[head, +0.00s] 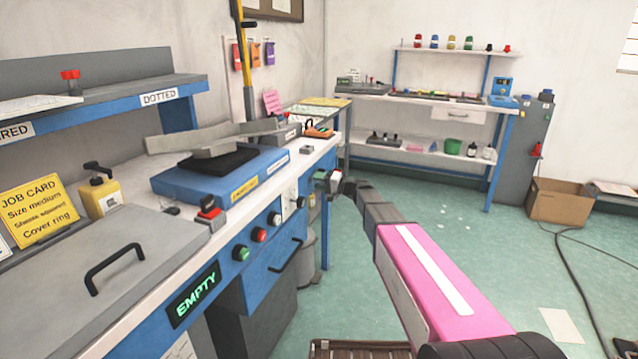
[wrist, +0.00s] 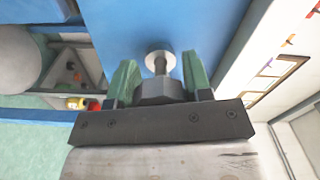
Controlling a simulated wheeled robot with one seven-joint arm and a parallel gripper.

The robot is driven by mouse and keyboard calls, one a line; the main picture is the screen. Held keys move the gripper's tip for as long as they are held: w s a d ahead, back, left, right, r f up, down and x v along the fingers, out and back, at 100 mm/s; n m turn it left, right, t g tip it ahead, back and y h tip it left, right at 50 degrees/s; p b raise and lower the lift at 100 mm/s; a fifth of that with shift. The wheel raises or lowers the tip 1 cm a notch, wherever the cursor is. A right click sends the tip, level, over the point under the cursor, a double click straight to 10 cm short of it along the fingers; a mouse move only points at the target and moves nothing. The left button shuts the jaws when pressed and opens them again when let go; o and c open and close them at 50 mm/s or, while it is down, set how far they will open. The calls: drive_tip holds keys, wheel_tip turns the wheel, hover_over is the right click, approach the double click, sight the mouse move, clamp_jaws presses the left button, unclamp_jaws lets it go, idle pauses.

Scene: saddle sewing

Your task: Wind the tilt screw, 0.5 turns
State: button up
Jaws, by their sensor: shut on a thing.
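The tilt screw (wrist: 160,90) shows in the wrist view as a dark grey knob on a short metal shaft. The shaft enters a round pale collar (wrist: 160,58) on a blue panel (wrist: 128,28). My gripper (wrist: 159,80) has its two green fingers on either side of the knob and is shut on it. In the head view my gripper (head: 330,180) is at the far end of the blue bench front. The tilt screw is too small and covered there to make out.
The bench (head: 135,300) runs along the left, with knobs and a drawer handle (head: 286,254) on its front. A blue clamp base (head: 225,177) stands on top. A bin (head: 307,262) stands under the bench. The floor to the right is mostly open, with a cardboard box (head: 558,203) and a cable.

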drive_tip(key=n, duration=0.5)
drive_tip(key=shift+f+n, duration=0.1)
drive_tip(key=shift+n, duration=0.2)
drive_tip(key=shift+w+n, duration=0.1)
drive_tip(key=shift+n, duration=2.1)
drive_tip(key=o, duration=0.9)
drive_tip(key=shift+a, duration=0.1)
drive_tip(key=v, duration=1.1)
